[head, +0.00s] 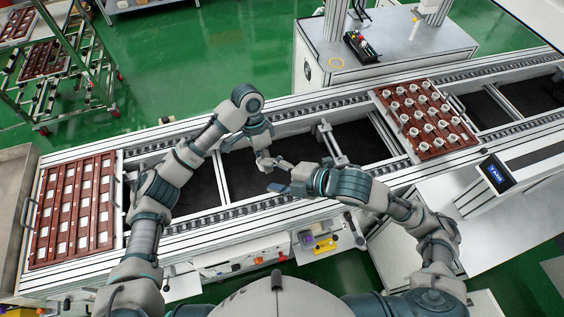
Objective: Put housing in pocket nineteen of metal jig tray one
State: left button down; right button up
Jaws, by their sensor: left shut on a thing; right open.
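My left gripper (264,160) is over the middle of the conveyor, pointing down, shut on a small pale thing. That thing is mostly hidden by the fingers, and I take it to be a housing. My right gripper (284,178) is open just beside and below it, pointing left; whether the two touch is unclear. A red-brown tray (108,222) at the left end of the conveyor holds rows of flat pale squares. Another red-brown tray (462,142) on the right holds several white round parts in rows. I cannot tell which is jig tray one, nor read pocket numbers.
The conveyor (290,118) runs from lower left to upper right, with metal rails and dark gaps between the trays. A small metal bracket (330,143) stands between the rails right of my grippers. A display (497,173) stands at right; a trolley (75,62) is at upper left.

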aim_at(258, 161)
pick_arm(q)
jog(key=shift+a, duration=0.1)
pick_arm(e)
jog(key=w+a+f+n+h, duration=0.1)
jog(key=w+f+n+h, duration=0.1)
jog(key=n, duration=0.4)
jog(key=w+a+f+n+h, duration=0.1)
jog(key=w+f+n+h, duration=0.1)
jog(key=n, duration=0.4)
jog(key=w+f+n+t+h, duration=0.1)
jog(key=w+f+n, duration=0.1)
jog(key=w+n, duration=0.2)
jog(key=shift+a+f+n+h, duration=0.1)
jog(key=shift+a+n+h, duration=0.1)
jog(key=shift+n, duration=0.4)
jog(key=shift+a+f+n+h, duration=0.1)
jog(key=shift+a+n+h, duration=0.1)
jog(key=shift+n, duration=0.4)
